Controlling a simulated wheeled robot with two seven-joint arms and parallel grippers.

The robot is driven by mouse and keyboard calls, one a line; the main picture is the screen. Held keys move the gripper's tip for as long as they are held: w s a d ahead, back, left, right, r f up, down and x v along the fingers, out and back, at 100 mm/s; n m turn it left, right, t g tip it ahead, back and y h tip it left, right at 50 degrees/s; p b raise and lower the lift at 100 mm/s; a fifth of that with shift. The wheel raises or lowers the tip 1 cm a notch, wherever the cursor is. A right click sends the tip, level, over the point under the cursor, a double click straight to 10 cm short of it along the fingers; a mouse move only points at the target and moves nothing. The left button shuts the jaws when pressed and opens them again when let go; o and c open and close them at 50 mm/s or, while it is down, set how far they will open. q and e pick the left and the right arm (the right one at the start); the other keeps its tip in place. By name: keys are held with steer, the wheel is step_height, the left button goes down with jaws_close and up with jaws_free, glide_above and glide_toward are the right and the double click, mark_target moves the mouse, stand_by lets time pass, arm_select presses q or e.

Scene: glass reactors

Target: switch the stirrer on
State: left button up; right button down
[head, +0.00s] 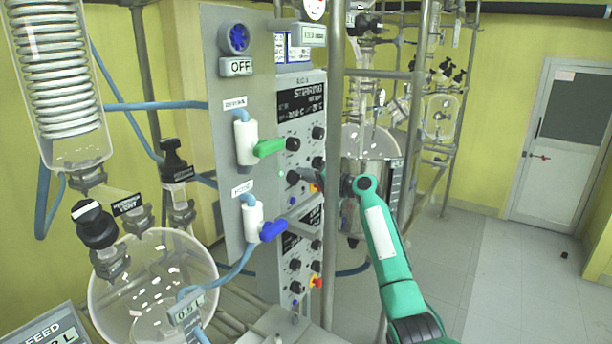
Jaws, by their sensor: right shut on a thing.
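The stirrer control unit (301,97), a grey box with a black panel labelled "STIRRING", stands in the middle of the head view. Its face carries several black knobs, and the writing on its display is too small to read surely. My right gripper (306,179) reaches in from the right on a teal arm and is at the panel's lower part. It is shut on a black knob (293,177) there. The gripper partly hides the panel face around this knob. My left gripper is not in view.
A metal pole (334,70) stands close by my gripper. A round glass vessel (150,285) is at lower left. Open floor lies right.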

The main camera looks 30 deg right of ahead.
steer(key=shift+r, duration=0.1)
steer(key=c, duration=1.4)
jaws_free()
steer(key=shift+d, duration=0.1)
steer(key=shift+s, duration=0.1)
